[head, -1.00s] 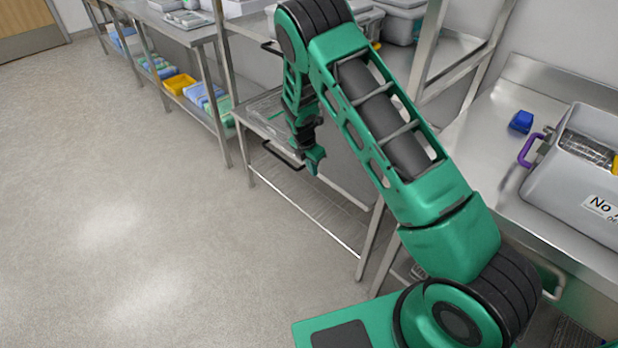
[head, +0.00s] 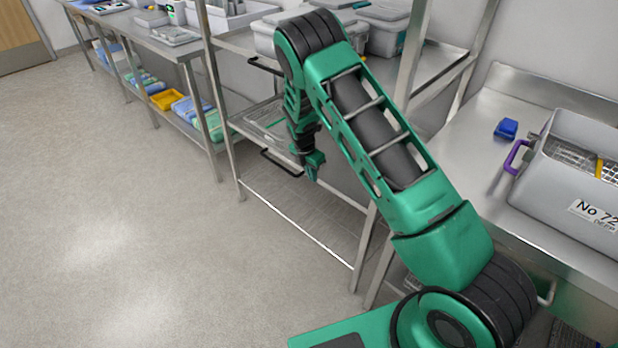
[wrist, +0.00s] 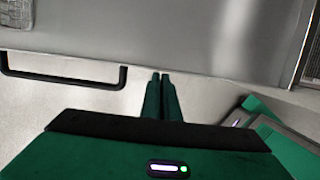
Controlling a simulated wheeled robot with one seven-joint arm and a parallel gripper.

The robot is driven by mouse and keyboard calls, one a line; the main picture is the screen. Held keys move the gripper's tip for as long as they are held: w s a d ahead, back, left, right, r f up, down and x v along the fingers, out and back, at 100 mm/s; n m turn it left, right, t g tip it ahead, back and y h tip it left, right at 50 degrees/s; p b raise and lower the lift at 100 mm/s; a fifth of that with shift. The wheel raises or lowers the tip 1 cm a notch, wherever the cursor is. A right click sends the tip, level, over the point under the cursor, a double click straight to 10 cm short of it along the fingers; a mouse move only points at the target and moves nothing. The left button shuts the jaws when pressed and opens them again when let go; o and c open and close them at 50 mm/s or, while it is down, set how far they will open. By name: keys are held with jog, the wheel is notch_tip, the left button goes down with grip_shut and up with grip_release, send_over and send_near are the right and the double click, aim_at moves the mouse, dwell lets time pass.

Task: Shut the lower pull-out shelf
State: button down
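The lower pull-out shelf (head: 251,124) is a grey metal tray in the rack, with a black bar handle (head: 282,164) on its front. How far it sticks out is hard to tell, as my arm covers its right part. In the wrist view a flat grey metal panel (wrist: 180,45), seemingly this shelf, fills the top, with the black handle (wrist: 62,80) below its edge at left. My gripper (head: 314,172) is just right of the handle. In the wrist view its fingers (wrist: 160,78) are together, empty, with the tips close to the panel's edge; contact is unclear.
An upper shelf with its own black handle (head: 265,66) and grey bins (head: 383,38) is above. A wire rack (head: 310,215) is below. Rack posts (head: 362,245) stand near my arm. A steel counter at right holds a grey washer bin (head: 572,185) and blue block (head: 506,129). Floor at left is clear.

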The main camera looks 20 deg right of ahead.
jog(key=s+a+r, duration=0.3)
jog(key=a+r, duration=0.3)
jog(key=r, duration=0.4)
jog(key=s+d+r+m+t+y, duration=0.1)
jog(key=s+d+r+m, duration=0.3)
jog(key=s+r+m, duration=0.75)
jog(key=s+d+r+m+t+y, duration=0.1)
jog(key=s+d+r+m+y, duration=0.15)
jog(key=s+r+m, duration=0.8)
jog(key=s+d+r+m+g, duration=0.1)
jog(key=s+d+m, duration=0.3)
jog(key=s, duration=0.8)
jog(key=s+d+r+m+g, duration=0.1)
jog(key=s+d+m, duration=0.3)
jog(key=s+d, duration=0.4)
jog(key=s+g+h, duration=0.1)
jog(key=s, duration=0.4)
jog(key=shift+d+r+g, duration=0.3)
jog(key=shift+d+r, duration=0.05)
jog(key=shift+d, duration=0.05)
jog(key=shift+s, duration=0.1)
